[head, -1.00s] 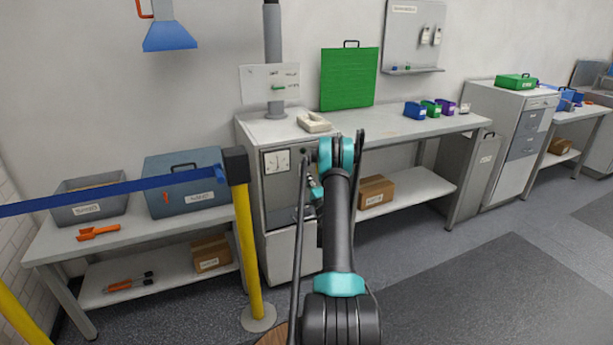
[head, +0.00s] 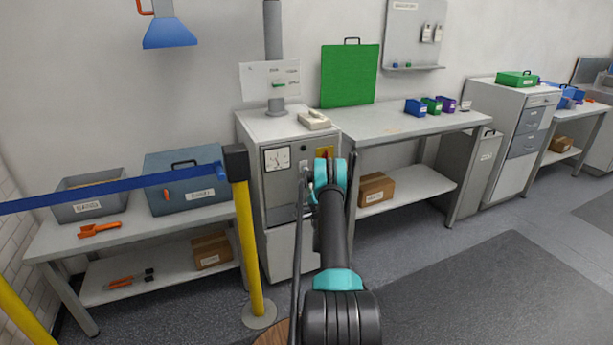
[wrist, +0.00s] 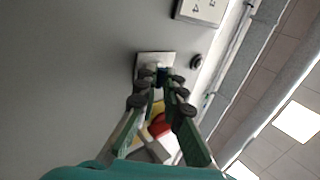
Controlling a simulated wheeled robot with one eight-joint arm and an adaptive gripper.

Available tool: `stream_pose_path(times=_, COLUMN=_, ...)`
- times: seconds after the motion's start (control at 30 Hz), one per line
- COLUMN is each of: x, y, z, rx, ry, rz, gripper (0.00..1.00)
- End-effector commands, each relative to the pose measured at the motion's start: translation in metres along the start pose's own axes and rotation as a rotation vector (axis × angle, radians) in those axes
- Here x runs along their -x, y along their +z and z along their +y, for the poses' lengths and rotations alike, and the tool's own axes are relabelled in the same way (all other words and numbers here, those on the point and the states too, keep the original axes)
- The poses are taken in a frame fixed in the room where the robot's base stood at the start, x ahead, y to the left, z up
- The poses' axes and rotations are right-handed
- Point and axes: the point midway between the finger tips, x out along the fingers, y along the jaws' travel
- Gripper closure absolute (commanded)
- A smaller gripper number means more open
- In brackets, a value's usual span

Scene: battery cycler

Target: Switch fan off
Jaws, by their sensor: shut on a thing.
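In the wrist view a small dark blue switch part (wrist: 162,74) stands on a pale square plate (wrist: 147,61) on the grey cabinet front. My gripper (wrist: 165,78) is shut on that switch part, its fingertips at the plate. The fingers partly hide the part, so its position cannot be read. In the head view my gripper (head: 304,174) is small and at the cabinet front (head: 290,240), partly hidden by my arm. No fan can be clearly made out.
A yellow barrier post (head: 248,250) with a blue belt stands left.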

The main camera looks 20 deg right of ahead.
Motion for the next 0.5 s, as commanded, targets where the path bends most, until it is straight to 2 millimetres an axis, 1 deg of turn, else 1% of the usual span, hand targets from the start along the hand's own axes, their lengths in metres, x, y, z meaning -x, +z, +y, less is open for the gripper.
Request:
stream_pose_path(times=0.13, x=-0.0003, y=0.0008, z=0.0008, rx=0.0, ry=0.002, rz=-0.001, gripper=1.0)
stream_pose_path(times=0.17, x=-0.0003, y=0.0008, z=0.0008, rx=0.0, ry=0.002, rz=-0.001, gripper=0.88)
stream_pose_path(times=0.2, x=-0.0003, y=0.0008, z=0.0008, rx=0.0, ry=0.002, rz=-0.001, gripper=0.83)
stream_pose_path(times=0.5, x=-0.0004, y=0.0005, z=0.0004, rx=0.0, ry=0.003, rz=-0.001, gripper=0.83)
